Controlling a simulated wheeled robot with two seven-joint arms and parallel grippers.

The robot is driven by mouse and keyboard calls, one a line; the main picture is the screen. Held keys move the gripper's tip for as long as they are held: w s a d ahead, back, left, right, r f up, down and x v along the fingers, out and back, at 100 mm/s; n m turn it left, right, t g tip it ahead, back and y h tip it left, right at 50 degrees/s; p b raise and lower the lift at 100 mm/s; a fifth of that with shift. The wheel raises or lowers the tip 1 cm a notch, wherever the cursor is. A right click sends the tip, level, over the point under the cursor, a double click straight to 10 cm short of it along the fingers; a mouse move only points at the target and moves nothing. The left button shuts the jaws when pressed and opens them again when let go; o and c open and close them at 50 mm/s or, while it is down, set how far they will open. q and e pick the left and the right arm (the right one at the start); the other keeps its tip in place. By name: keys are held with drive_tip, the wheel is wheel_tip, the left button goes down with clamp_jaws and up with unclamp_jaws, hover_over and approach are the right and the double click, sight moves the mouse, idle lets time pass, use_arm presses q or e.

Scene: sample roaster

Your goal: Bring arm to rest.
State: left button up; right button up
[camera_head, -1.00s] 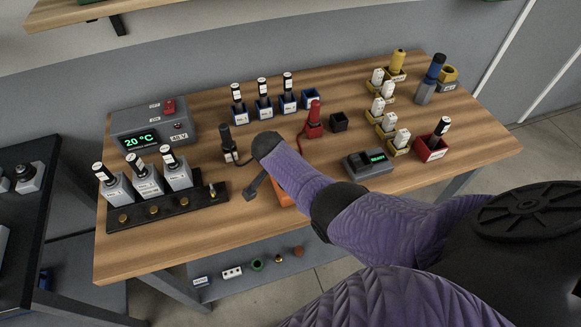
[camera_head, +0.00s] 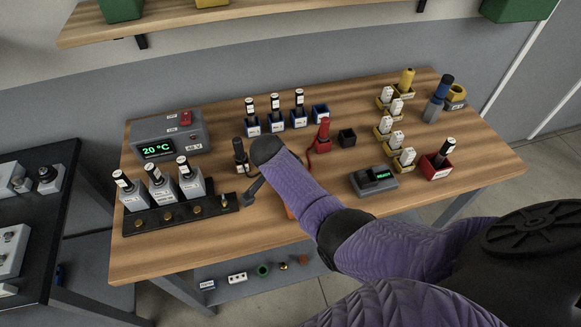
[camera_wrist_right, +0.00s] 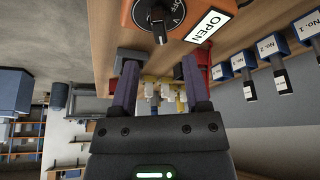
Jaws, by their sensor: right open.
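My right arm comes in from the right in the head view, and its purple link lies across the front middle of the table. In the right wrist view my right gripper (camera_wrist_right: 160,75) is open, with nothing between its two fingers. In the head view it is mostly hidden by the arm; only a small dark part shows left of the arm, above the table. An orange device (camera_wrist_right: 150,15) with a black dial and an OPEN label is above the fingers in the wrist view. My left gripper is not in view.
A shelf (camera_head: 250,12) hangs above the back.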

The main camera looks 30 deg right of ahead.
drive_tip(key=shift+v, duration=1.45)
